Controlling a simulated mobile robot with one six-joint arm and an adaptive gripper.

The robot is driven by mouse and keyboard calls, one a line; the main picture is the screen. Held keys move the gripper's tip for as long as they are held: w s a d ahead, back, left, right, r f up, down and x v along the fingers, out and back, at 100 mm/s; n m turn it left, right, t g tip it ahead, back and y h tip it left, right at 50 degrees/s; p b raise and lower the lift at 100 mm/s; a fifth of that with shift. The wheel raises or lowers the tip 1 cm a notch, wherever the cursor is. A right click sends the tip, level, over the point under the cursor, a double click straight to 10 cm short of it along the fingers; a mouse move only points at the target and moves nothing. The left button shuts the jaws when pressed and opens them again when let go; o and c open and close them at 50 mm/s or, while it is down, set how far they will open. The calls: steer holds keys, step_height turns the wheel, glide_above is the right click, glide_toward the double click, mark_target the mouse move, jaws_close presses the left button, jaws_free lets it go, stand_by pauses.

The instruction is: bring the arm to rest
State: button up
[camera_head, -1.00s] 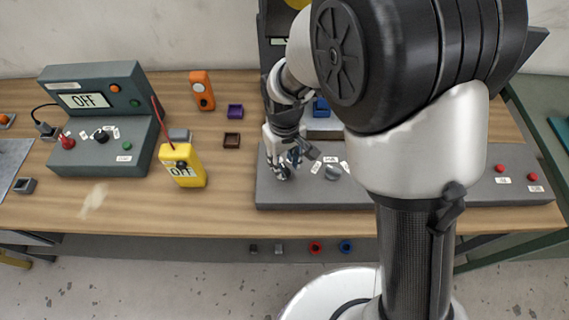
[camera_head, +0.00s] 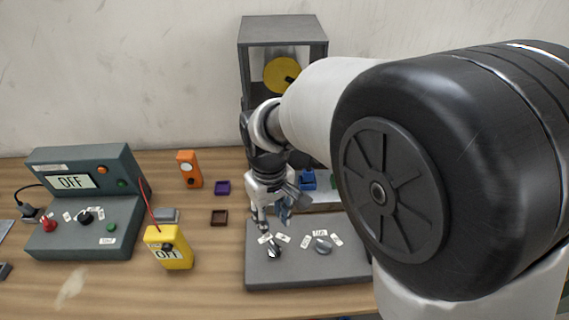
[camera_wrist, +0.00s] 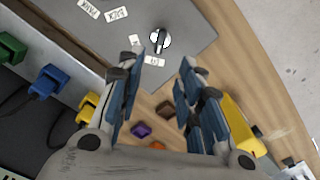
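My gripper (camera_head: 274,222) is above the rear left part of the grey sloped control panel (camera_head: 300,272), behind its left knob (camera_head: 275,250). In the wrist view my gripper (camera_wrist: 157,68) has its two blue-padded fingers spread apart, with nothing between them. The knob (camera_wrist: 160,40) shows beyond the fingertips, apart from them. My arm (camera_head: 385,190) is bent and its large black joint fills the right of the head view, hiding the right part of the panel.
A grey frame with a yellow disc (camera_head: 282,74) stands behind my wrist. Left are a yellow meter (camera_head: 168,248), an orange device (camera_head: 188,170), purple (camera_head: 222,187) and brown (camera_head: 219,218) trays, and a control box (camera_head: 85,212) reading OFF. Blue (camera_wrist: 48,82) and green (camera_wrist: 10,48) connectors lie near my gripper.

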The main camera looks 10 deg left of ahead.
steer(key=s+d+r+m+t, duration=0.2)
steer(key=s+d+r+m, duration=0.15)
steer(key=d+r, duration=0.4)
steer(key=s+d+r+m+t, duration=0.1)
steer(key=s+d+r+m, duration=0.3)
steer(key=d, duration=0.7)
steer(key=s+d+r+m+t, duration=0.1)
steer(key=s+d, duration=0.4)
steer(key=s, duration=0.2)
steer(key=shift+s+d+r+t, duration=0.2)
steer(key=shift+d+r+t, duration=0.05)
steer(key=shift+t, duration=0.05)
